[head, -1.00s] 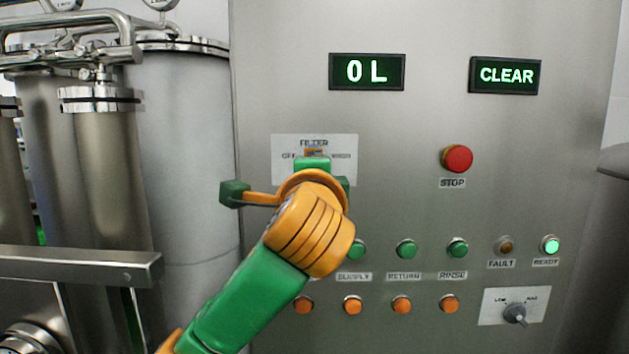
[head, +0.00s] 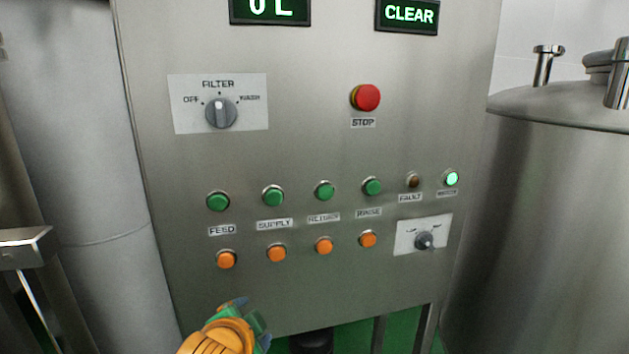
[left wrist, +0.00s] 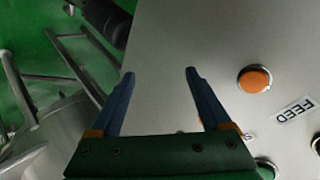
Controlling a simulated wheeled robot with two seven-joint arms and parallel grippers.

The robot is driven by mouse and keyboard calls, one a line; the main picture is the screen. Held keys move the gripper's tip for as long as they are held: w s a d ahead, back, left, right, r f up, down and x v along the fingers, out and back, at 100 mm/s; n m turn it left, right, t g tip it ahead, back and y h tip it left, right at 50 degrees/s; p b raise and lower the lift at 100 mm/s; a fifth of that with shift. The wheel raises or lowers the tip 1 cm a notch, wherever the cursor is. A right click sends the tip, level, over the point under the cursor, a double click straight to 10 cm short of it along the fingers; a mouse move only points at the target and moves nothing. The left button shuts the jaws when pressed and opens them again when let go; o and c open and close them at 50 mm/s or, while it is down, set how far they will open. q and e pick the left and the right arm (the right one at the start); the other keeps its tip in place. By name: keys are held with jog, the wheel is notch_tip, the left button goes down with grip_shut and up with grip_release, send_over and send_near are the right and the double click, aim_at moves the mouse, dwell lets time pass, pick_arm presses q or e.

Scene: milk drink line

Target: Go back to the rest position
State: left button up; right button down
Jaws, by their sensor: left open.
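My left gripper (left wrist: 160,75) is open and empty in the left wrist view, its two dark fingers spread over the lower edge of the steel panel. In the head view my orange and green left arm shows at the bottom, with the gripper (head: 250,312) low in front of the panel (head: 310,150) and blurred. The filter switch (head: 221,112) is apart from the gripper, its knob pointing up between OFF and WASH. My right gripper is in neither view.
The panel carries a red stop button (head: 366,97), several green buttons (head: 273,195) and orange buttons (head: 277,252), a lit ready lamp (head: 451,178) and a small knob (head: 424,241). A large steel tank (head: 550,210) stands at the right.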

pick_arm(q)
jog(key=s+a+f+n+g, duration=0.2)
jog(key=s+f+n+g, duration=0.2)
jog(key=s+f, duration=0.8)
jog(key=s+a+f+n+g, duration=0.35)
jog(key=s+f, duration=0.65)
jog(key=s, duration=0.4)
notch_tip(320, 180, down, 18)
jog(key=s, duration=0.3)
jog(key=s+a+f+g, duration=0.1)
jog(key=s+f+g, duration=0.1)
jog(key=s+f, duration=0.7)
jog(key=shift+s+a, duration=0.15)
jog(key=shift+s, duration=1.05)
jog(key=shift+n, duration=0.25)
